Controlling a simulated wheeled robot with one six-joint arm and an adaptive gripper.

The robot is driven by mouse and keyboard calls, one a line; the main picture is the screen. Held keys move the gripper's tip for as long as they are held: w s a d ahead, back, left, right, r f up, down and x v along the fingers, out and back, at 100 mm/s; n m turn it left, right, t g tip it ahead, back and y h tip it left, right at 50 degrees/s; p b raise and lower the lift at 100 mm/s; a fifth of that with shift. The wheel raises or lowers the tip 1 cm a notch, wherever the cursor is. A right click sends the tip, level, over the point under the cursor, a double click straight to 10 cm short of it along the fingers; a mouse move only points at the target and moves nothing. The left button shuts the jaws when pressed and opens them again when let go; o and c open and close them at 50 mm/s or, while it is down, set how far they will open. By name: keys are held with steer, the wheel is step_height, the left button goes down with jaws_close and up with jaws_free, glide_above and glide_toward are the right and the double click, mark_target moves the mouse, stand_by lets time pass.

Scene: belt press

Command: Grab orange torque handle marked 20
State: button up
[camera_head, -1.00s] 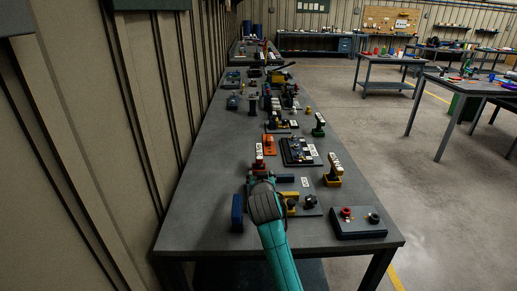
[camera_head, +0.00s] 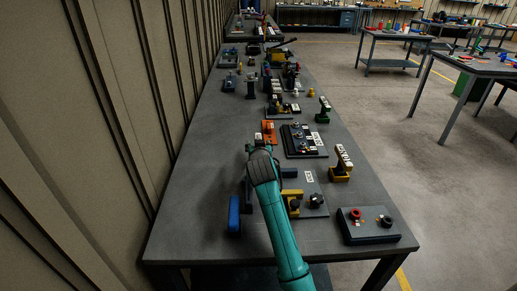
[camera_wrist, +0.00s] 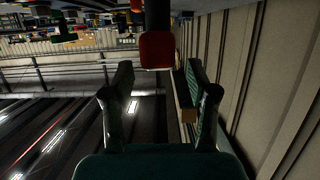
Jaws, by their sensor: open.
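In the wrist view an orange-red block (camera_wrist: 157,50) on a dark post comes in from the top edge. It lies ahead of my gripper (camera_wrist: 157,85), between the lines of the two fingers and apart from them. I take it for the torque handle, but no mark 20 can be read. In the head view my gripper (camera_head: 259,154) is low over the bench, and my wrist hides what is under it. A small orange piece (camera_head: 269,138) with a pale label stands just beyond it. My gripper is open and empty.
The wall runs close along the left.

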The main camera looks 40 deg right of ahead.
steer(key=shift+f+x, duration=0.2)
steer(key=shift+x, duration=2.35)
steer(key=shift+s, duration=0.1)
jaws_close()
